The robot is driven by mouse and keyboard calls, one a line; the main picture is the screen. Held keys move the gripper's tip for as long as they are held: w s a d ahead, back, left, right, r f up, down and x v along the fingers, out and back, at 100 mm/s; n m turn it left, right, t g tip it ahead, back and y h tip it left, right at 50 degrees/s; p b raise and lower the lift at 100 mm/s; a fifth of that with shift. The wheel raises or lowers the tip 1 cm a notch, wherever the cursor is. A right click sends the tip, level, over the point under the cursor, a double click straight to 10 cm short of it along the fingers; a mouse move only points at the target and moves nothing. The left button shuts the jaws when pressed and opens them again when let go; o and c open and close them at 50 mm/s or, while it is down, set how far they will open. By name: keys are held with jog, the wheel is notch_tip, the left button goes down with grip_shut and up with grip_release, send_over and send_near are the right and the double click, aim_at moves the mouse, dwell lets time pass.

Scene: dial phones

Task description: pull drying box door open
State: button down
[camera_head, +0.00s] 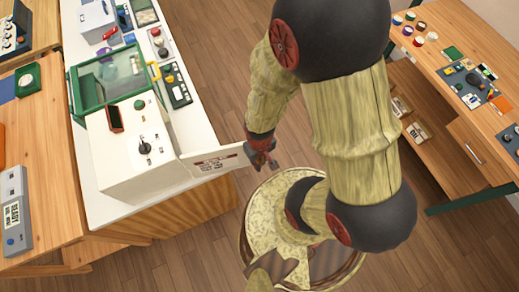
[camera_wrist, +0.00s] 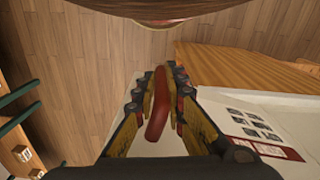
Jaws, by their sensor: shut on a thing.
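The drying box (camera_head: 132,152) is a white box with a dark knob on the white table at the left. Its white door (camera_head: 212,163) juts out from the box's right side, past the table edge, so it stands open. Dark red and black labels mark the door, which also shows at the right of the wrist view (camera_wrist: 215,112). My gripper (camera_head: 262,160) is at the door's outer end. In the wrist view my gripper (camera_wrist: 160,90) is shut on the red door handle (camera_wrist: 157,105), which lies between its fingers. The inside of the box is hidden.
A green-framed clear case (camera_head: 110,75) stands behind the box on the white table (camera_head: 172,189). A wooden bench (camera_head: 470,60) with small parts is at the right. Wooden floor (camera_head: 215,80) lies between the tables.

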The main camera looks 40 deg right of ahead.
jog(key=c, duration=2)
grip_release()
jog(key=shift+o, duration=0.8)
jog(key=shift+a, duration=0.1)
notch_tip(320, 180, up, 12)
jog(key=shift+f, duration=0.15)
